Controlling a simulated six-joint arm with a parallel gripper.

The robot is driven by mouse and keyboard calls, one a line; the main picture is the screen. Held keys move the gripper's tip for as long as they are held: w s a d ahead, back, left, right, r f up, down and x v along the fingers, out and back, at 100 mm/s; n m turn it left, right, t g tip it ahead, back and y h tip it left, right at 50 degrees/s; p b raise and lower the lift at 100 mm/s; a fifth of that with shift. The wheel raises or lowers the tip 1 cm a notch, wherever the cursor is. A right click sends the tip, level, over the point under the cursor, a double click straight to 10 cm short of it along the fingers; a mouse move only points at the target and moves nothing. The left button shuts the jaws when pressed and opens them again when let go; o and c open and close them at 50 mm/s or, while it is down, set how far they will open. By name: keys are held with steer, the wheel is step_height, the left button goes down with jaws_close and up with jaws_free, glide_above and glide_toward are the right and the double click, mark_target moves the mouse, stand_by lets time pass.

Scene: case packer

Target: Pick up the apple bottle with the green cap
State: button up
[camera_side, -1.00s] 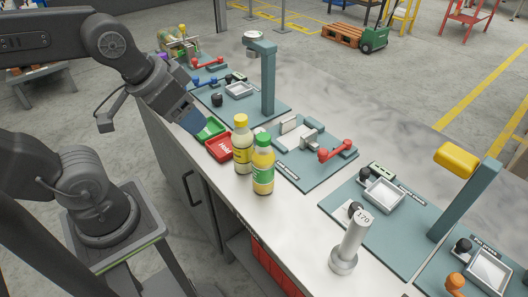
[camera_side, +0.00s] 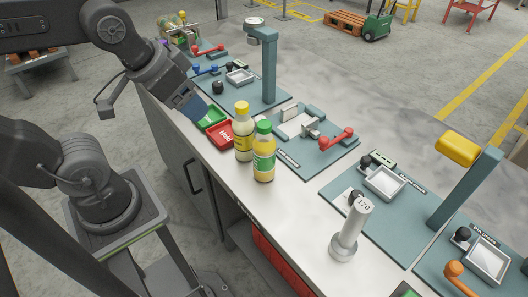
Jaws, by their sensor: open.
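The apple bottle with the green cap (camera_side: 264,163) stands upright on the bench near its front edge. It has a yellowish body and a green label. A second bottle with a yellow cap (camera_side: 243,138) and a yellow label stands upright just behind it, to its left. In this view the front bottle overlaps its right edge. My gripper (camera_side: 190,106) is open, up and left of both bottles, beside the small green tray, and apart from the bottles. Its fingertips are hard to make out.
A green tray (camera_side: 212,119) and a red tray marked Hold (camera_side: 221,136) lie left of the bottles. A teal station with a red handle (camera_side: 337,139) is on their right. A silver post marked 170 (camera_side: 346,235) stands nearer the front. Bare bench lies between the bottles and the post.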

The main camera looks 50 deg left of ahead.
steer(key=shift+r, duration=0.1)
step_height(320, 180, up, 2)
steer(key=r+m+g+y, duration=0.1)
steer(key=m+g, duration=0.5)
steer(key=m, duration=1.2)
glide_above(265, 124)
steer(key=d, duration=0.1)
steer(key=f, duration=0.6)
steer(key=a+f, duration=0.1)
steer(key=f, duration=0.1)
steer(key=shift+w+f, duration=0.15)
steer(key=shift+f, duration=0.25)
steer(key=shift+a+f, duration=0.1)
steer(key=shift+f, duration=2.55)
steer(key=shift+c, duration=0.2)
jaws_close()
